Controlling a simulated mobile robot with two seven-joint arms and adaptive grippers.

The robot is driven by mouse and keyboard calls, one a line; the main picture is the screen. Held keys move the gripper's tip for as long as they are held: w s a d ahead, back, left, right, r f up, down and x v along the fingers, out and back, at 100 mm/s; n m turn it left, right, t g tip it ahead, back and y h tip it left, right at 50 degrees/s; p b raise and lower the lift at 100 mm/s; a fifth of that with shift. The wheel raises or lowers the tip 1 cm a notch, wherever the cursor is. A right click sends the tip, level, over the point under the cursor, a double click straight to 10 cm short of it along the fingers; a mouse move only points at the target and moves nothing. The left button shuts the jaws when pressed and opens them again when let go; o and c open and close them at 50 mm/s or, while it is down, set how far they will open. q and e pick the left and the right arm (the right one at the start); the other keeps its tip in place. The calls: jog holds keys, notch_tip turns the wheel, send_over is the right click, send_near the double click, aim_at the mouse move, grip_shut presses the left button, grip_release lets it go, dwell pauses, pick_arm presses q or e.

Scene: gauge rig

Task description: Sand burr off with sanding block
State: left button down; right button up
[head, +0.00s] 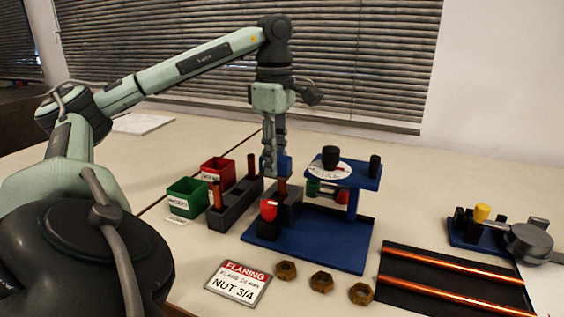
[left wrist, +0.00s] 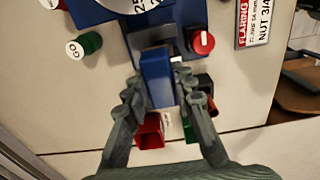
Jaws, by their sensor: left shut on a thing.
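My left gripper (head: 272,168) points down over the blue flaring rig, its fingers close to the dark clamp block (head: 286,208). It is shut on a blue block, apparently the sanding block (left wrist: 156,78), which shows between the fingers in the left wrist view. In the head view the block (head: 285,163) is partly hidden behind the fingers. A short copper tube end (head: 282,186) stands up from the clamp block, just below the fingertips. Whether the block touches it, I cannot tell. The burr is too small to make out. My right gripper is not in view.
The rig's blue base (head: 305,246) carries a red knob (head: 268,211) and a raised dial (head: 330,168). A dark tube rack (head: 235,203), red bin (head: 217,170) and green bin (head: 187,197) stand left. Several brass nuts (head: 321,282), a sign (head: 239,283) and copper tubes (head: 455,261) lie in front.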

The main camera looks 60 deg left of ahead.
aim_at(290, 159)
pick_arm(q)
jog(key=shift+f, duration=0.1)
dwell(0.3)
jog(key=shift+w+d+p, duration=0.1)
jog(key=shift+d+p, duration=0.15)
jog(key=shift+p, duration=0.15)
jog(key=shift+w+d+f+p, duration=0.1)
jog(key=shift+w+d+p, duration=0.25)
jog(key=shift+d, duration=0.2)
jog(key=shift+w+d+p, duration=0.35)
jog(key=shift+d, duration=0.2)
jog(key=shift+a, duration=0.1)
jog(key=shift+s+a+f+b, duration=0.1)
jog(key=shift+s+a+b, duration=0.15)
jog(key=shift+b, duration=0.1)
jog(key=shift+s+a+b, duration=0.3)
jog(key=shift+s+a, duration=0.05)
jog(key=shift+a, duration=0.2)
jog(key=shift+s+a+b, duration=0.3)
jog(key=shift+a, duration=0.2)
